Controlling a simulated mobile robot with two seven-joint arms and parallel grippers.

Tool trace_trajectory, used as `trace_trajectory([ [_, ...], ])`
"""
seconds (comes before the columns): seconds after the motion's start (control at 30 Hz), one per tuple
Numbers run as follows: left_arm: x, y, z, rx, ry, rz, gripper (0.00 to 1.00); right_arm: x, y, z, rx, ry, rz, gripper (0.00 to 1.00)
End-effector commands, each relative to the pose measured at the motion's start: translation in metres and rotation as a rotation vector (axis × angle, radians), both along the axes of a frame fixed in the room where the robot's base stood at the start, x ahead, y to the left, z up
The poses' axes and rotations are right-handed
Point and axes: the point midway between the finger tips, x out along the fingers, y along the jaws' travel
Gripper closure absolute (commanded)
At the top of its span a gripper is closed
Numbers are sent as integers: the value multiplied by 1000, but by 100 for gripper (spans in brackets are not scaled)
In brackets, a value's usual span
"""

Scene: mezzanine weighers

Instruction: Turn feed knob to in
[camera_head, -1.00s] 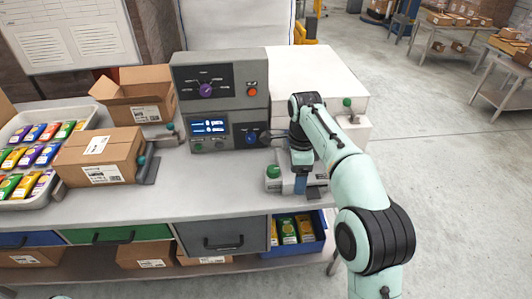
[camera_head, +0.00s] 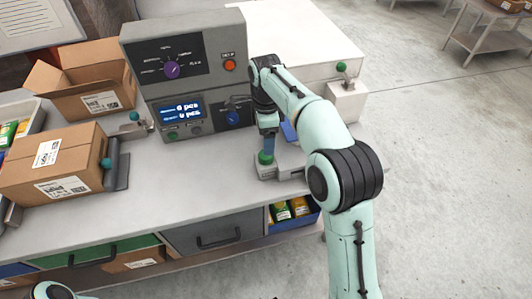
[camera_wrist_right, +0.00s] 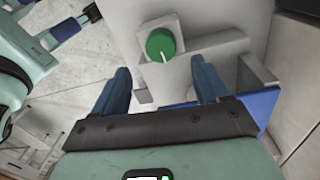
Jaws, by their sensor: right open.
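A round green knob (camera_wrist_right: 160,43) with a pale pointer line sits on a small white block; it also shows on the bench's front right in the head view (camera_head: 265,157). My right gripper (camera_wrist_right: 161,66) is open, its blue fingers spread with the knob between and beyond their tips in the wrist view. In the head view the right gripper (camera_head: 268,142) is just above the knob; contact cannot be told. A purple knob (camera_head: 172,69) and a blue knob (camera_head: 233,118) are on the grey panel. Labels are too small to read. Part of my left gripper (camera_wrist_right: 75,22) shows in the wrist view.
The grey console (camera_head: 190,85) has a lit blue display (camera_head: 180,109) and an orange button (camera_head: 229,65). Another green knob (camera_head: 341,68) is on the white housing at right. Cardboard boxes (camera_head: 55,165) stand at left. Bare bench lies in front of the console.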

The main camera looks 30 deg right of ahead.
Motion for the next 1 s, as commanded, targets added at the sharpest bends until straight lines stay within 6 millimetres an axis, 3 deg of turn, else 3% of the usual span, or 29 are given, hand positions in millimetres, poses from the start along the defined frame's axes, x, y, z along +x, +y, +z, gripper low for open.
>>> trace_trajectory([
  [0.1, -4, 0, -9, 0, 4, 0, 73, -2, 0, -28, 0, 4, -1, 25],
  [0.3, -7, 0, -15, 0, 7, 0, 73, -3, 0, -55, -1, 1, -1, 25],
  [0.73, -7, 0, -16, 0, 8, 0, 73, -3, 1, -65, 0, -1, -1, 25],
  [0.77, -7, 0, -16, 0, 8, 0, 73, -3, 1, -65, 0, -1, -1, 29],
  [0.9, -7, 0, -16, 0, 8, 0, 73, -3, 1, -65, 0, -1, -1, 74],
  [0.93, -7, 0, -16, 0, 8, 0, 73, -3, 1, -65, 0, -1, -1, 82],
  [1.0, -7, 0, -16, 0, 8, 0, 73, -3, 1, -65, 0, -1, -1, 82],
])
